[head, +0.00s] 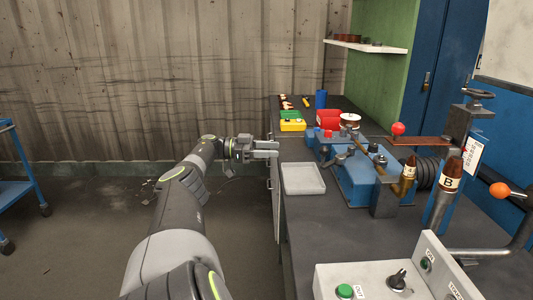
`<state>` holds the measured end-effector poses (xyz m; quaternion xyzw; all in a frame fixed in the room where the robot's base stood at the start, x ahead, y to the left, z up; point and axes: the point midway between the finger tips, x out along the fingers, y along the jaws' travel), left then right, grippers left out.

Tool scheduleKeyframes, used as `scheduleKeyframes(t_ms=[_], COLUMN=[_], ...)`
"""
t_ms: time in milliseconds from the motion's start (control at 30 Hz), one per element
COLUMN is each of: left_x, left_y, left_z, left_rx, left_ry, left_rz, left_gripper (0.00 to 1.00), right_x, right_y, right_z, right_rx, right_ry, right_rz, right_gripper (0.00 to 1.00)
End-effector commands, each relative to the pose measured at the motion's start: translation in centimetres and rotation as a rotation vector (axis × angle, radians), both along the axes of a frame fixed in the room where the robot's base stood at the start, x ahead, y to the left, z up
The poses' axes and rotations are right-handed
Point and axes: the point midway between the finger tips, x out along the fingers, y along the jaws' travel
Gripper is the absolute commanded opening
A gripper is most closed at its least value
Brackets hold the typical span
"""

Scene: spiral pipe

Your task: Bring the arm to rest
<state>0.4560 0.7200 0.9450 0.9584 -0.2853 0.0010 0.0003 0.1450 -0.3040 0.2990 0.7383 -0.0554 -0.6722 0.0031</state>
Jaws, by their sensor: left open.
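My left arm comes in from the bottom left and reaches forward beside the workbench. Its gripper (266,149) is open, its fingers pointing right at the bench's left edge. I see nothing between the fingers. A grey tray (303,178) lies on the bench just right of and nearer than the gripper. My right gripper is not in view.
The dark workbench (308,228) carries a blue machine (350,180) with levers and a control box (368,281) in front. A yellow and green case (292,121) sits farther back. A blue cart (20,180) stands far left. Floor left of the arm is clear.

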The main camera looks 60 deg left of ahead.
Motion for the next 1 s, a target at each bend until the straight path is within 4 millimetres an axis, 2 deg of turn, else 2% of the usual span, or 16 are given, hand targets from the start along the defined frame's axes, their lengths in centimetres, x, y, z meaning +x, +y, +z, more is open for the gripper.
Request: scheduleKeyframes(t_ms=[200,1000], left_x=[-0.76,-0.77], left_y=[0.48,0.49], left_z=[0.01,0.02], left_rx=[0.0,0.0], left_ry=[0.0,0.0], left_rz=[0.001,0.001], left_gripper=[0.49,0.49], right_x=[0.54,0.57], right_y=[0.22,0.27], right_z=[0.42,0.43], right_rx=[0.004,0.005], right_ry=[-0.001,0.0], right_rz=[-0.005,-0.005], right_gripper=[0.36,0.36])
